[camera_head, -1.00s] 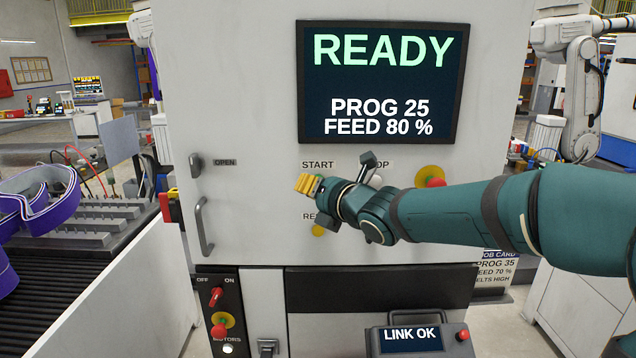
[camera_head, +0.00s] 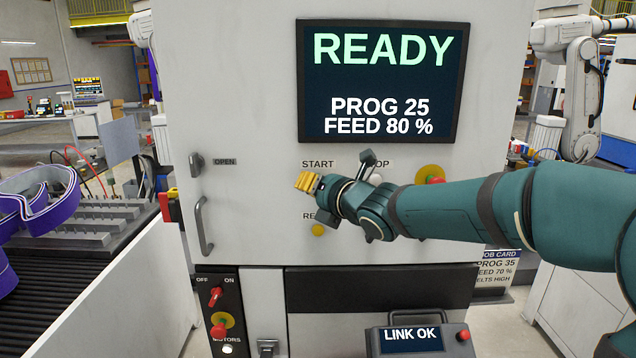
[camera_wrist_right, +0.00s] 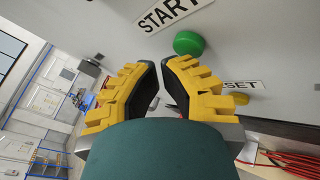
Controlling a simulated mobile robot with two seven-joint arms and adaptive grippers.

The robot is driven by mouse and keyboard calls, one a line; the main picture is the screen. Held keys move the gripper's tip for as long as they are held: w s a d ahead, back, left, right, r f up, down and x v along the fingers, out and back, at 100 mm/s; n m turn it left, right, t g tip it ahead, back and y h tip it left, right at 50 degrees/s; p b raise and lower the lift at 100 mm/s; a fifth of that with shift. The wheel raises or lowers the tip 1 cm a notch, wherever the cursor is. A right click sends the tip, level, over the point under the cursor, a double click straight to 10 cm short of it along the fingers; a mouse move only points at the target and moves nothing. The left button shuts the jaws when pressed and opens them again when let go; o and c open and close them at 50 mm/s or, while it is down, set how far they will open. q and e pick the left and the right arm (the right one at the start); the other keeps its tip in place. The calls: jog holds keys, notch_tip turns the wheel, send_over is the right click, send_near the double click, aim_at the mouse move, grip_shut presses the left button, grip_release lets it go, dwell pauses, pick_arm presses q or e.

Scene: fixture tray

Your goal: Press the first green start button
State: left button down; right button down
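The green START button (camera_wrist_right: 188,44) shows in the right wrist view beside the START label (camera_wrist_right: 172,12). It lies up and to the right of my fingertips, with no contact visible. In the head view my right gripper (camera_head: 306,182) is in front of the machine panel just under the START label (camera_head: 318,164), and it hides most or all of the button. Its yellow fingers (camera_wrist_right: 160,66) are drawn together at the tips with nothing held. How far the tips are from the panel is hard to tell. My left gripper is in neither view.
A yellow reset button (camera_head: 318,230) sits below my gripper. A red stop button on a yellow base (camera_head: 430,173) is partly behind my right arm. The screen (camera_head: 383,82) reads READY, PROG 25, FEED 80 %. A door handle (camera_head: 204,226) protrudes at left.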

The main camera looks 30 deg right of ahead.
jog(key=shift+w+d, duration=0.25)
jog(key=shift+w, duration=0.15)
dwell(0.7)
dwell(0.3)
jog(key=shift+s+a+b, duration=0.35)
jog(key=shift+s+b, duration=0.15)
jog(key=shift+b, duration=0.1)
jog(key=shift+s+a, duration=0.15)
jog(key=shift+s, duration=0.1)
jog(key=shift+s, duration=0.1)
jog(key=s+a+b, duration=0.1)
jog(key=s+b, duration=0.1)
jog(key=s+a+b, duration=0.1)
jog(key=s, duration=0.1)
jog(key=shift+a, duration=0.3)
dwell(0.4)
